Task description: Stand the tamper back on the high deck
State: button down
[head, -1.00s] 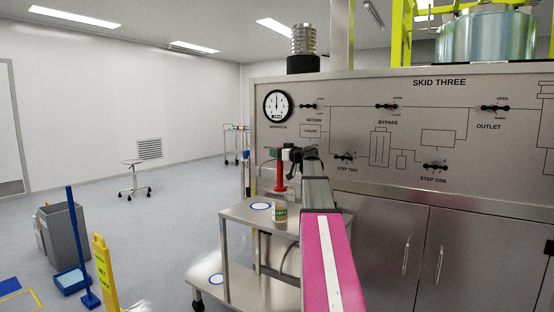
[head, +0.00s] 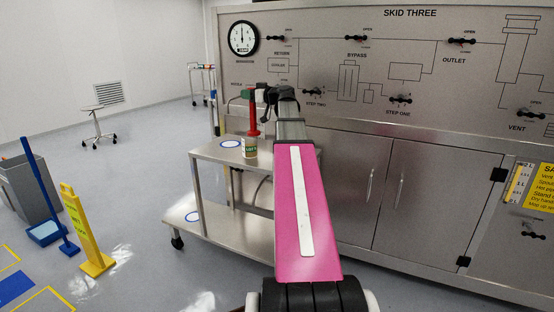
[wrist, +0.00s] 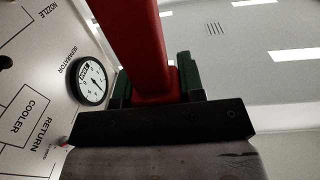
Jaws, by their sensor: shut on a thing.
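The tamper (head: 254,121) is red, with a slim shaft and a wider lower end. It hangs roughly upright in my gripper (head: 254,92). In the wrist view the red tamper (wrist: 153,50) is between the green finger pads of my gripper (wrist: 155,85). The high deck (head: 213,153) is the upper steel shelf of a cart, with a blue-ringed white spot (head: 231,143) on it. A small labelled jar (head: 250,148) stands right of that spot. The tamper's lower end overlaps the jar's top; I cannot tell whether it is inside, above or behind it.
The cart's lower shelf (head: 208,222) has another blue-ringed spot (head: 193,216). The steel skid panel (head: 330,75) and cabinets stand behind and right. A yellow floor sign (head: 85,230), a blue long-handled dustpan (head: 48,232) and a grey bin (head: 28,185) stand left. Floor between is free.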

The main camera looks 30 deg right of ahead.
jog(key=s+a+f, duration=0.1)
jog(key=s+f, duration=0.1)
jog(key=s, duration=0.5)
jog(key=w+d+f, duration=0.1)
jog(key=d+f, duration=0.9)
jog(key=d, duration=0.1)
jog(key=shift+d+f+n+g+y, duration=0.3)
jog(key=shift+f, duration=0.2)
jog(key=c, duration=0.7)
grip_release()
jog(key=shift+c, duration=0.2)
jog(key=v, duration=1.2)
